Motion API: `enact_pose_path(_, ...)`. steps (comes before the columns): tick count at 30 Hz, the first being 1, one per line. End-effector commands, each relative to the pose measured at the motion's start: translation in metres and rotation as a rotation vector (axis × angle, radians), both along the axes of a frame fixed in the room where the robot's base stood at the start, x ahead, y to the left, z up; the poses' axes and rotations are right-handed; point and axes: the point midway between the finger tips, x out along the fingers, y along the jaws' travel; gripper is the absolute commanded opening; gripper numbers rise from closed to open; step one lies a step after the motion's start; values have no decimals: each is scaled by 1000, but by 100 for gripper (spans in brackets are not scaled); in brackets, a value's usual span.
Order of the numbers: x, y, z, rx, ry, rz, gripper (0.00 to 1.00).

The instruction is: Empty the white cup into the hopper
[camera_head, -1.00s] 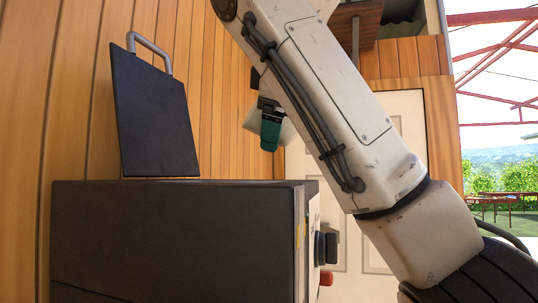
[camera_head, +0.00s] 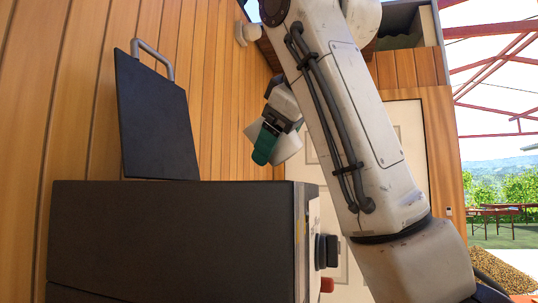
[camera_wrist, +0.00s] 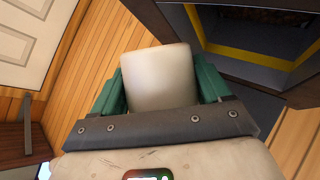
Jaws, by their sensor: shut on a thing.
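The white cup (camera_head: 288,148) is held by my gripper (camera_head: 264,146), whose green fingers are closed on it. The cup looks tilted in the head view, behind and above the machine's right end. In the wrist view the cup (camera_wrist: 158,78) sits between both green fingers; its contents are hidden. The dark machine (camera_head: 170,240) fills the lower left of the head view, with its inside hidden. In the wrist view, a dark opening with a yellow edge (camera_wrist: 252,57), probably the hopper, lies to the right of the cup and apart from it.
A black lid (camera_head: 155,118) with a grey handle stands raised behind the machine. Dark and red knobs (camera_head: 326,284) are on its right side. A wooden plank wall (camera_head: 225,110) is behind, and a pale door (camera_head: 405,118) shows beyond my arm.

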Motion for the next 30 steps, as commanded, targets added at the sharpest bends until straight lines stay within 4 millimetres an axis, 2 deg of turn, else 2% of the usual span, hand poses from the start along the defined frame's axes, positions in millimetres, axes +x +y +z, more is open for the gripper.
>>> enact_pose_path(6, -1, 5, -5, 212, 45, 5, 42)
enact_pose_path(16, -2, 6, -5, 264, 57, 2, 42)
enact_pose_path(23, -3, 13, -11, 488, 105, 4, 42)
enact_pose_path(30, -3, 13, -9, 502, 108, 1, 42)
